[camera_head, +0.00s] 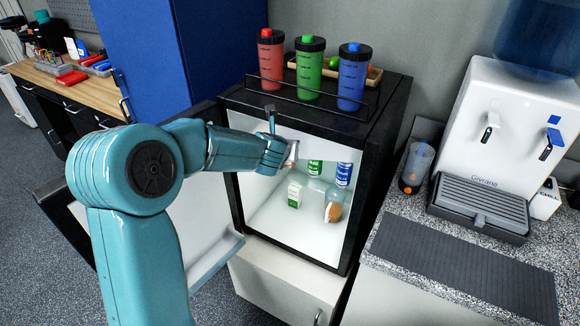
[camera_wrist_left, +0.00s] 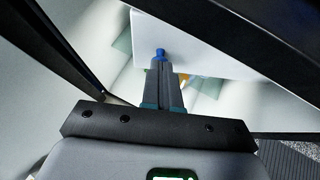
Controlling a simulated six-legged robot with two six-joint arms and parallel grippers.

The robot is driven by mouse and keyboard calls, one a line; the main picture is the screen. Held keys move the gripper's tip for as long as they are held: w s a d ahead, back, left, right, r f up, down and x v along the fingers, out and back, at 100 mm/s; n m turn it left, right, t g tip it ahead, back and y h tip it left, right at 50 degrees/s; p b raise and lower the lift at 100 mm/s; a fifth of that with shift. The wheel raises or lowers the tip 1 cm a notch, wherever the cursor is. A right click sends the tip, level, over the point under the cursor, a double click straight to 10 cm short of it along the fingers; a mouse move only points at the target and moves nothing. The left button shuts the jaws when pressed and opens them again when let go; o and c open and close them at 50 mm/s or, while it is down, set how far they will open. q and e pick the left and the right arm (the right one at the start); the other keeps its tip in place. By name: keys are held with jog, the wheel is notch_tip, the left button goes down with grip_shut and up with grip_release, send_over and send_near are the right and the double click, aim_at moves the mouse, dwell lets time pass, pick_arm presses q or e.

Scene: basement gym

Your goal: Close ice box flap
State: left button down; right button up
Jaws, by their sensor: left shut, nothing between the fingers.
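The small black fridge (camera_head: 365,205) stands open, its white-lined door (camera_head: 205,265) swung out to the left. My left gripper (camera_head: 290,154) reaches into the upper part of the fridge, its fingers closed and empty. In the left wrist view the closed fingers (camera_wrist_left: 161,75) point at a pale flat panel (camera_wrist_left: 205,48), which looks like the ice box flap. Whether the fingertips touch it I cannot tell. In the head view my gripper and the fridge's top edge hide most of that area, so the flap's angle is unclear. My right gripper is out of view.
Inside the fridge are a green can (camera_head: 314,167), a blue can (camera_head: 343,174), a carton (camera_head: 295,193) and an orange-filled jar (camera_head: 333,211). Red (camera_head: 270,55), green (camera_head: 309,70) and blue (camera_head: 353,78) bottles stand on top behind a rail. A water dispenser (camera_head: 510,130) stands right.

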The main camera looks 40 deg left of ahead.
aim_at(283, 136)
pick_arm(q)
jog(key=w+a+m+t+h+p, duration=0.1)
jog(key=w+a+m+h, duration=0.1)
jog(key=w+a, duration=0.1)
jog(key=shift+w+a+r, duration=0.1)
jog(key=shift+w+a, duration=0.15)
jog(key=shift+w+a+m+t+h+p, duration=0.3)
jog(key=shift+w+a+m+h+p, duration=0.1)
jog(key=shift+w+a+m+h, duration=0.15)
jog(key=shift+d, duration=0.2)
